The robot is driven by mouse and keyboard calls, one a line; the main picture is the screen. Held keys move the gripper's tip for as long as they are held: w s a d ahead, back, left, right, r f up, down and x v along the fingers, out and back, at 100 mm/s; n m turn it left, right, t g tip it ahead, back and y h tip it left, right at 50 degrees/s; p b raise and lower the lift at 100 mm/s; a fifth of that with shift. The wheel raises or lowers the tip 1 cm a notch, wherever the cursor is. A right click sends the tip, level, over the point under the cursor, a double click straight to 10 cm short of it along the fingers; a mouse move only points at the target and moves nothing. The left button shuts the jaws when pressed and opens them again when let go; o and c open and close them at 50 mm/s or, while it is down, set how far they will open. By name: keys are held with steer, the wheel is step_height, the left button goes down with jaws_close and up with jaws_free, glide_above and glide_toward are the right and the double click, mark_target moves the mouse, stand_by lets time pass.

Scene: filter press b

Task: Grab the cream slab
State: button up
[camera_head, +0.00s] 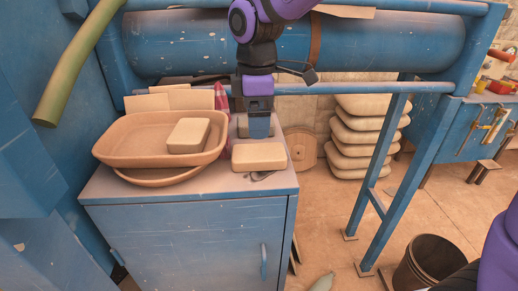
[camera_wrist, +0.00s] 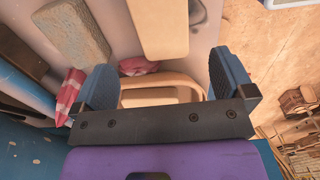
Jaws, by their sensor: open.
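A cream slab (camera_head: 259,157) lies flat near the front right of the cabinet top; it also shows at the top middle of the wrist view (camera_wrist: 163,28). A similar pale slab (camera_head: 188,135) lies in the tan basin (camera_head: 120,150), and a greyer, speckled slab (camera_head: 243,127) lies farther back; the wrist view shows it at upper left (camera_wrist: 72,32). My gripper (camera_head: 259,128) points down over the cabinet top, just behind the front cream slab in the head view. Its fingers are apart (camera_wrist: 160,85), with nothing held. Part of the grey slab is hidden behind it.
The blue cabinet (camera_head: 185,240) carries the basin on its left and a red-striped cloth (camera_wrist: 70,95) behind. A blue rail (camera_head: 350,88) and roller (camera_head: 190,45) pass close to my arm. Stacked pale sacks (camera_head: 365,135) stand at back right; a bucket (camera_head: 428,262) stands at front right.

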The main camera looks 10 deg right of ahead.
mark_target(258, 151)
steer(key=shift+d+f, duration=0.15)
steer(key=shift+f, duration=4.6)
steer(key=c, duration=1)
steer(key=shift+c, duration=0.8)
steer(key=shift+r, duration=0.15)
